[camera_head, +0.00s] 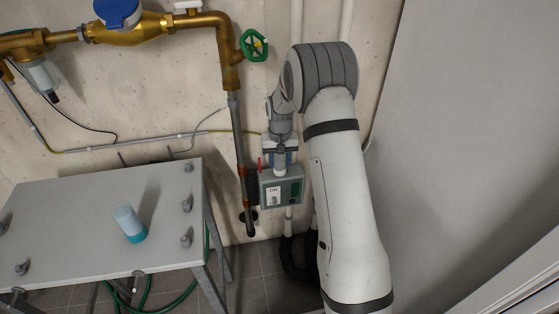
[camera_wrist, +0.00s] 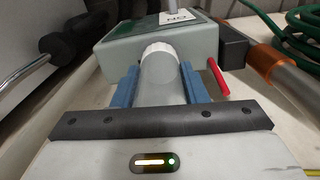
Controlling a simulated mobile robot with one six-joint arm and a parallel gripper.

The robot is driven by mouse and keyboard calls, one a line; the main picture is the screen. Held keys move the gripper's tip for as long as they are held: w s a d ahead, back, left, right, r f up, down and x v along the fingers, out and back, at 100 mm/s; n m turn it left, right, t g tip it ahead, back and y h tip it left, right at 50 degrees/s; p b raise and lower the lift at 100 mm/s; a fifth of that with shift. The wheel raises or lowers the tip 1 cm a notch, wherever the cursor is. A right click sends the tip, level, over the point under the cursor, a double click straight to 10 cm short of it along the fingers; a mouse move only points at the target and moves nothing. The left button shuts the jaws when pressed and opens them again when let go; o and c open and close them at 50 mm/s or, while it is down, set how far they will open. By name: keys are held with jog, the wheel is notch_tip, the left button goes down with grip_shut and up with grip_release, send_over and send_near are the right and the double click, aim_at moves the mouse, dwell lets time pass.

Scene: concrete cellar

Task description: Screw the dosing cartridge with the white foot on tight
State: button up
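The pale cartridge (camera_wrist: 163,85) lies between the blue fingers of my gripper (camera_wrist: 160,88), which look closed against both its sides. Its white ribbed foot (camera_wrist: 158,50) meets the grey-green dosing unit (camera_wrist: 120,48); how far it is screwed in cannot be told. In the head view my gripper (camera_head: 281,156) is above the dosing unit (camera_head: 283,191), with the cartridge's pale end (camera_head: 280,170) at the unit's top.
The grey table (camera_head: 75,220) carries several dark knob-like fittings near its edges. A vertical pipe (camera_head: 238,140) runs just left of the unit, below a green handwheel (camera_head: 254,46). A red lever (camera_wrist: 217,76) sticks out beside the unit. Green hose (camera_wrist: 298,28) lies at upper right.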

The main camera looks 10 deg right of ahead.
jog(key=o, duration=0.4)
jog(key=shift+f, duration=0.15)
notch_tip(320, 180, up, 8)
jog(key=shift+f+p, duration=0.1)
jog(key=shift+p, duration=0.3)
